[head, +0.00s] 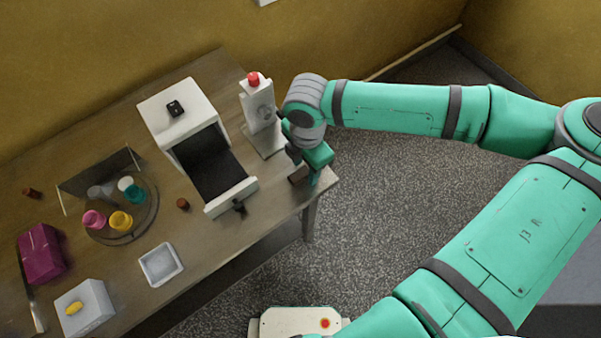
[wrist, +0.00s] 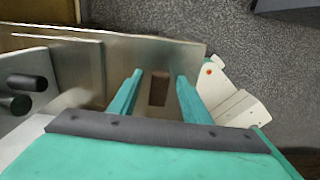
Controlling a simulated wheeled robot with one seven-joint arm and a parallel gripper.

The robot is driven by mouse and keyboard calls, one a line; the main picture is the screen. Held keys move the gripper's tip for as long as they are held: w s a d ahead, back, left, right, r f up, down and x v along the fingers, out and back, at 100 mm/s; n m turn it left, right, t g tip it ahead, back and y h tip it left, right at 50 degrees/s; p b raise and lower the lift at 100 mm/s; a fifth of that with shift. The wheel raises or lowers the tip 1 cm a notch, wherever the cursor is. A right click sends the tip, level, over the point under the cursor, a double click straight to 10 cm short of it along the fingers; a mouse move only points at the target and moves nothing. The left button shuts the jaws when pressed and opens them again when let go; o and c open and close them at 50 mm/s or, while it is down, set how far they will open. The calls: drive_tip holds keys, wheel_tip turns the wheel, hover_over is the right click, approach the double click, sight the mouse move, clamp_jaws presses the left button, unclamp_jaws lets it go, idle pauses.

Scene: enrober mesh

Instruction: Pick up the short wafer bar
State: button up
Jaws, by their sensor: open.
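A short brown bar (wrist: 160,88), which looks like the short wafer bar, lies on the table near its edge in the wrist view. My gripper (wrist: 160,76) is open, with one teal finger on each side of the bar in the picture and gaps between the bar and both fingers. I cannot tell how far the fingertips are above the table. In the head view my gripper (head: 312,178) is over the table's right corner, and it hides most of what lies beneath it.
A white machine with a red knob (head: 253,79) stands just left of my gripper. A white enrober with a dark belt (head: 212,168) is further left. A round tray (head: 147,222) with coloured pots, a white dish (head: 161,264) and a magenta box (head: 41,253) are at the far left.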

drive_tip(key=shift+s, duration=0.1)
drive_tip(key=c, duration=0.9)
drive_tip(key=shift+r, duration=0.1)
